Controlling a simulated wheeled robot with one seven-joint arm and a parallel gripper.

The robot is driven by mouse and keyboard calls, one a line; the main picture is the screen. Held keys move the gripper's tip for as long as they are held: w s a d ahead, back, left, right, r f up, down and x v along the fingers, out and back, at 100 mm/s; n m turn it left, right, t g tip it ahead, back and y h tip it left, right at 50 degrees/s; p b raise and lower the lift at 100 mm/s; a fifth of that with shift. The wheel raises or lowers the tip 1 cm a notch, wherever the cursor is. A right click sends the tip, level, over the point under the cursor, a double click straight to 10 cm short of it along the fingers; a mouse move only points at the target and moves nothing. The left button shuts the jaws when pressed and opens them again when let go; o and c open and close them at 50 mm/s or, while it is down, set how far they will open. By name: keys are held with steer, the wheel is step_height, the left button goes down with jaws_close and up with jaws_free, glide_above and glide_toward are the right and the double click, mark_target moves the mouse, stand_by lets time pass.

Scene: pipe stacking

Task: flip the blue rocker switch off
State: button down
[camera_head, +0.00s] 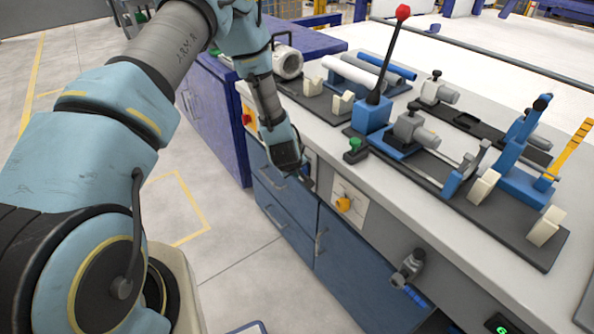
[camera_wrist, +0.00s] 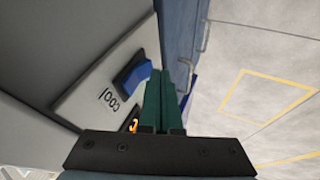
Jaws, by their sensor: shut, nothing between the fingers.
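The blue rocker switch (camera_wrist: 134,75) sits on a pale plate (camera_wrist: 88,98) marked "cool" in the wrist view. In the head view my gripper hides most of that plate, and I cannot make out the switch there. My gripper (camera_wrist: 162,74) is shut and empty, its green fingers side by side just right of the switch in the wrist view. The fingertips are very close to the switch; I cannot tell whether they touch it. In the head view my gripper (camera_head: 306,182) hangs at the bench's front panel.
A yellow-orange knob (camera_head: 343,204) on a pale plate is right of my gripper. A red button (camera_head: 247,119) is to its left. A green button (camera_head: 354,145) and a red-topped lever (camera_head: 402,13) stand on the bench above. Open floor (camera_head: 215,265) lies in front.

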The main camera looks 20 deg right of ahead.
stand_by(0.3)
steer(key=b, duration=0.2)
steer(key=shift+d+f+h+b, duration=0.2)
steer(key=shift+d+h+b, duration=0.1)
steer(key=shift+h+b, duration=0.1)
steer(key=shift+w+r+p, duration=0.1)
steer(key=shift+r+p, duration=0.4)
steer(key=shift+r, duration=0.35)
steer(key=shift+d, duration=0.1)
